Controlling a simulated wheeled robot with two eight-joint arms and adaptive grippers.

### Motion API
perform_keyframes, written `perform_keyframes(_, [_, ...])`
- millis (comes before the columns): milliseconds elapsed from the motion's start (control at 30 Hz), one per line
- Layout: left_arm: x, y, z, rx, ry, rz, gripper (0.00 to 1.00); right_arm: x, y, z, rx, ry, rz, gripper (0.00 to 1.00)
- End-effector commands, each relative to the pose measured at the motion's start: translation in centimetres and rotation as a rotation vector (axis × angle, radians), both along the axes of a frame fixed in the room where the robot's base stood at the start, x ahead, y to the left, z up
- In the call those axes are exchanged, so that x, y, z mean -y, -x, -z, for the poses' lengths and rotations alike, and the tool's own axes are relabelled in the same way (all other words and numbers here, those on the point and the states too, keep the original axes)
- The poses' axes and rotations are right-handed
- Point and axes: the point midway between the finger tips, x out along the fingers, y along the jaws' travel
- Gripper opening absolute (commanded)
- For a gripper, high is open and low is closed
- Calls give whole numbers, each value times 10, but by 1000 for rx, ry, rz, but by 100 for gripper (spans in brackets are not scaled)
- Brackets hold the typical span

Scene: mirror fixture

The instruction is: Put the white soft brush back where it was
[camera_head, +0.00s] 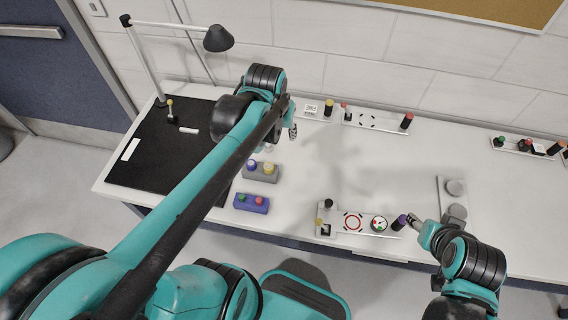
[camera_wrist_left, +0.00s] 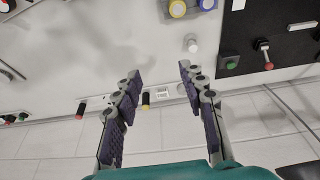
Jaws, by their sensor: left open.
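A small white upright piece (camera_wrist_left: 191,43), possibly the white soft brush, stands on the white table beside the black mat in the left wrist view. It also shows faintly in the head view (camera_head: 268,148), partly behind my left arm. I cannot make out bristles. My left gripper (camera_head: 292,131) is above the table near the back wall. In the left wrist view its fingers (camera_wrist_left: 158,78) are apart with nothing between them, and the white piece is beyond the fingertips.
The black mat (camera_head: 150,165) holds white bars (camera_head: 189,130) and a lamp stands behind it. Grey (camera_head: 261,171) and blue (camera_head: 251,203) button boxes stand at the front. Fixture strips with knobs (camera_head: 376,122) line the back. The table's middle (camera_head: 345,165) is clear.

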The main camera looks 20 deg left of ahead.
Motion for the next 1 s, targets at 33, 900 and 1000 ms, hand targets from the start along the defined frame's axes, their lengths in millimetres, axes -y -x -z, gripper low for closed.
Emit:
perform_keyframes(33, [12,19,-2,38,-9,37,41,0,0,0,0,0,0,50])
perform_keyframes(900, [56,92,15,280,-63,220,41,0,0,3,0,0,0,50])
perform_keyframes(1000, [56,92,15,280,-63,220,41,0,0,3,0,0,0,50])
